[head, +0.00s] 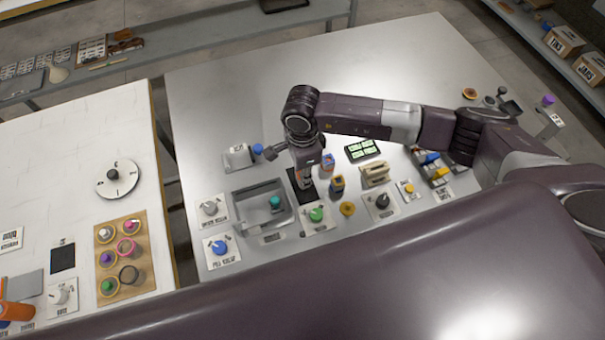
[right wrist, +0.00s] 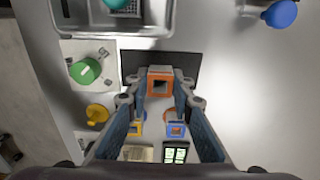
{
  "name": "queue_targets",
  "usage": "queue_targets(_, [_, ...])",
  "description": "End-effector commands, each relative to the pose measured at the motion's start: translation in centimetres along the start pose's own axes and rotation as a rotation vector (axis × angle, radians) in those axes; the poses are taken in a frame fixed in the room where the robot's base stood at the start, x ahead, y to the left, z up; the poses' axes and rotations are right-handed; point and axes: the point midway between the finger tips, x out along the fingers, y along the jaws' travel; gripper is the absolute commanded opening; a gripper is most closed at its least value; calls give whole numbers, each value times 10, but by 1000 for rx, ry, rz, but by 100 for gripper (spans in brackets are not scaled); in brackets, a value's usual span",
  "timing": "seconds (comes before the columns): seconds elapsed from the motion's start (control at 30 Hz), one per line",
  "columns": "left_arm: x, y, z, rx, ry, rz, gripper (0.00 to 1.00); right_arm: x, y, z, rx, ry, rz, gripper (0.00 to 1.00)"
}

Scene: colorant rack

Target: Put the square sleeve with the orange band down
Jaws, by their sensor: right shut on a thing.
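The square sleeve with the orange band (right wrist: 160,75) is between the fingertips of my right gripper (right wrist: 160,90), which is shut on it. In the right wrist view its open square end faces the camera. In the head view my right gripper (head: 305,172) points down over a black mat (head: 295,180) on the grey table. The sleeve is over the mat, which also shows in the right wrist view (right wrist: 188,62); I cannot tell whether they touch. The gripper and arm partly hide the mat. My left gripper is not in view.
A grey tray (head: 240,210) with a teal object lies left. A green knob (head: 316,214) sits in front. The table's far part is clear.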

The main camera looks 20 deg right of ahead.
Motion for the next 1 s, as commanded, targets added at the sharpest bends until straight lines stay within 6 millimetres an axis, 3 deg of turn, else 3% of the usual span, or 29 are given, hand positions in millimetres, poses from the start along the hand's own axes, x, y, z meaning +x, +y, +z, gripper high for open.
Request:
queue_targets(0.13, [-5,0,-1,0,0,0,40,14,0,1,-1,-1,0,8])
queue_targets(0.53, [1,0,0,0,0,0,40,21,0,0,-1,-1,-1,8])
queue_targets(0.57, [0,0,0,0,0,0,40,19,0,0,-1,-1,-1,24])
queue_targets(0.7, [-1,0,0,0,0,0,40,19,0,0,-1,-1,-1,39])
queue_targets(1.0, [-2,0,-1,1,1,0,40,17,0,0,0,-1,-1,39])
